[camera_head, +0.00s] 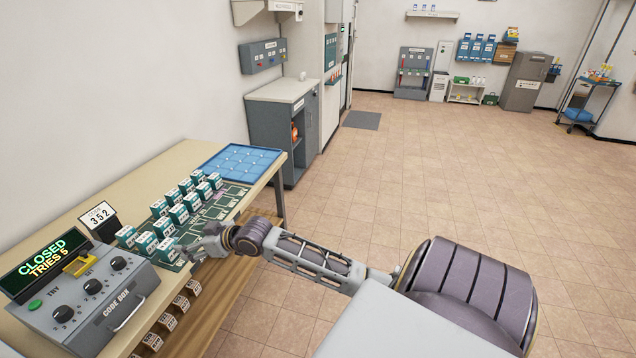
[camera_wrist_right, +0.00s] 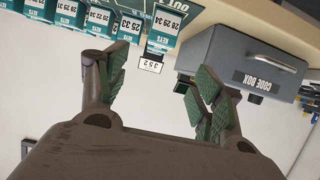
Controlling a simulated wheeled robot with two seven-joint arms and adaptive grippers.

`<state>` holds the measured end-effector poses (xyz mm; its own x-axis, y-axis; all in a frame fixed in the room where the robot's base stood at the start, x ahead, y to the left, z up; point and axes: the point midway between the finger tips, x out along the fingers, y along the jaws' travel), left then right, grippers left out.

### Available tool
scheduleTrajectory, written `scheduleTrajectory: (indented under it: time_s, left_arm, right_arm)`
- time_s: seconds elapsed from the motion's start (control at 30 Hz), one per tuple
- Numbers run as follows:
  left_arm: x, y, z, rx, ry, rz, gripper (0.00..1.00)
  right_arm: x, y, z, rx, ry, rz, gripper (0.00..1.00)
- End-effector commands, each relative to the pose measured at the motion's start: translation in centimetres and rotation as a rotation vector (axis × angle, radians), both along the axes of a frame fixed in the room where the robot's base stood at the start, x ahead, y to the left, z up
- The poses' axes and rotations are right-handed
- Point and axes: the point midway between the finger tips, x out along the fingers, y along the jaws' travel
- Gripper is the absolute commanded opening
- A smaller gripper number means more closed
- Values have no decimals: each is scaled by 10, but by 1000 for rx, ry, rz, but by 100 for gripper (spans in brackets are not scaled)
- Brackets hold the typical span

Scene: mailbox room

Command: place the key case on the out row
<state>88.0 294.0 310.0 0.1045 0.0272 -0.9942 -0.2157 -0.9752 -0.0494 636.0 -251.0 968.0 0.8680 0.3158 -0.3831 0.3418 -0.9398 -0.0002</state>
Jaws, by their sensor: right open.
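Several small teal-and-white key cases (camera_head: 178,213) stand in rows on a dark green mat (camera_head: 233,194) on the bench. Which of them the task means I cannot tell. My right gripper (camera_head: 188,249) is low at the front edge of the mat, near the closest cases. Its fingers also show in the wrist view (camera_wrist_right: 160,88), spread apart with nothing between them. My left gripper is in no view.
A grey code box (camera_head: 92,300) reading CLOSED, TRIES 5 stands at the near left, with a 352 card (camera_head: 98,215) behind it. A blue tray (camera_head: 240,160) lies at the bench's far end. The floor to the right is clear.

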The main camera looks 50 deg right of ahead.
Motion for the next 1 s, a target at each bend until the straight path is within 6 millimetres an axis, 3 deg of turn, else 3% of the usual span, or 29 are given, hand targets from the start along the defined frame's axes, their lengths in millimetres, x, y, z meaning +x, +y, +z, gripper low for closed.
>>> scheduleTrajectory:
  time_s: [0.17, 0.37, 0.67, 0.87, 1.0]
  left_arm:
    - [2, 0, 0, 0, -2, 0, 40]
    - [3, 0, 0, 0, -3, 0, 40]
    - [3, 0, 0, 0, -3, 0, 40]
    - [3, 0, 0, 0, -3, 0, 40]
    - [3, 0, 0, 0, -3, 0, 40]
  right_arm:
    - [1, -4, -11, -1, 14, -11, 67]
    - [4, -24, -65, -10, 72, -64, 67]
    - [-18, -64, -207, -53, 230, -173, 67]
    - [-58, -84, -305, -94, 345, -226, 67]
    - [-97, -92, -370, -126, 429, -251, 67]
